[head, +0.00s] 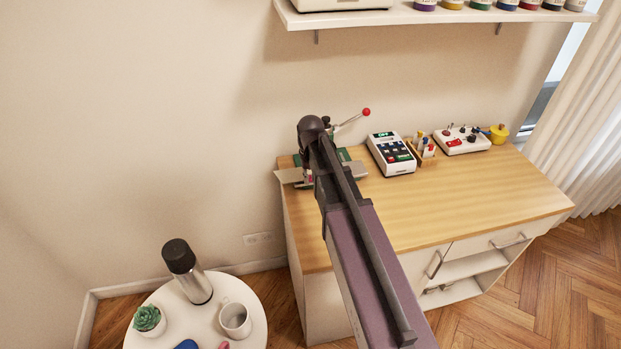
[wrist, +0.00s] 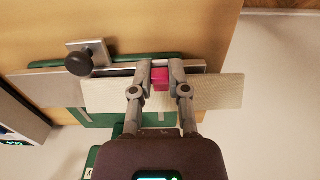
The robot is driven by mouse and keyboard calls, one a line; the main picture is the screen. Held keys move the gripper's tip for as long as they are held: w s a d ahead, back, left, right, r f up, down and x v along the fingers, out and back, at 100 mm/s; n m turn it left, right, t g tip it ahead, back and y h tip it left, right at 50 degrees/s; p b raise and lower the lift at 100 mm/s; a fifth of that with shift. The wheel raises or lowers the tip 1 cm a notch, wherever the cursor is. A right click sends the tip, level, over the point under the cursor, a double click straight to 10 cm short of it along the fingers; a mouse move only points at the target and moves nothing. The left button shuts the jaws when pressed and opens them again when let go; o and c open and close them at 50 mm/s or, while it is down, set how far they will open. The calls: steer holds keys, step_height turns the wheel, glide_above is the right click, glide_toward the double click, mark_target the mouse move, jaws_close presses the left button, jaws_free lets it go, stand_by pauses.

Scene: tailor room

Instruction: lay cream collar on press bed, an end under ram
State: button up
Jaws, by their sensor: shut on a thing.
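The cream collar (wrist: 215,92) is a long flat strip with a pink block (wrist: 160,78) at its middle. My gripper (wrist: 160,68) is shut on that pink block in the wrist view. The collar's left part lies over the grey metal press bed (wrist: 45,88); whether it touches the bed I cannot tell. Its right part reaches out past the table edge. A black knob (wrist: 80,63) on a grey plate is just above the collar's left end. Whether that end is under the ram is unclear. In the head view my arm hides most of the press, and the collar (head: 288,176) shows at its left.
The press has a red-tipped lever (head: 366,112). A keypad device (head: 391,154), a small wooden holder (head: 422,152) and a control box (head: 462,139) stand to its right on the wooden table (head: 480,190). The front of the tabletop is clear. A round side table (head: 180,325) holds several items.

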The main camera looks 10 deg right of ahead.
steer(key=shift+f+b, duration=0.45)
steer(key=shift+f, duration=0.05)
steer(key=o, duration=0.8)
steer(key=shift+o, duration=0.2)
steer(key=shift+r, duration=0.15)
